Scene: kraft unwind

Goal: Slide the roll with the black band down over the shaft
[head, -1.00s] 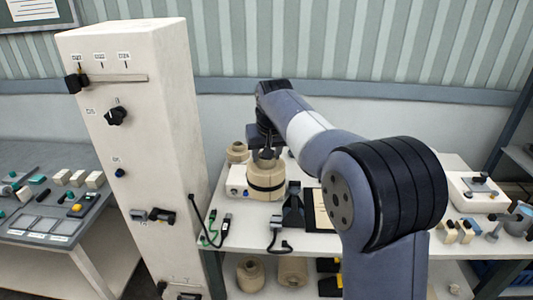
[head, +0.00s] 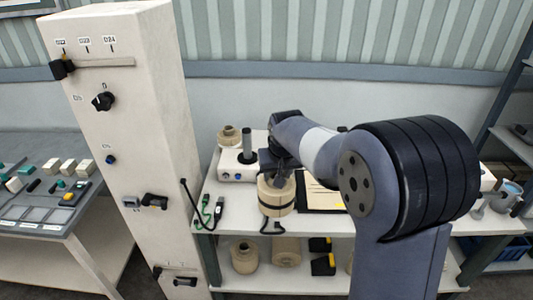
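The tan roll with the black band (head: 276,197) hangs upright under my gripper (head: 280,172), near the front of the white table. My gripper appears shut on the top of the roll; its fingertips are mostly hidden by my own arm. How high the roll is above the table is hard to tell.
Another tan roll (head: 229,136) stands behind the shaft. A tall white control column (head: 125,150) rises close on the left. A clipboard (head: 318,195) lies right of the held roll. More rolls (head: 244,257) sit on the lower shelf. A black cable hangs by the column.

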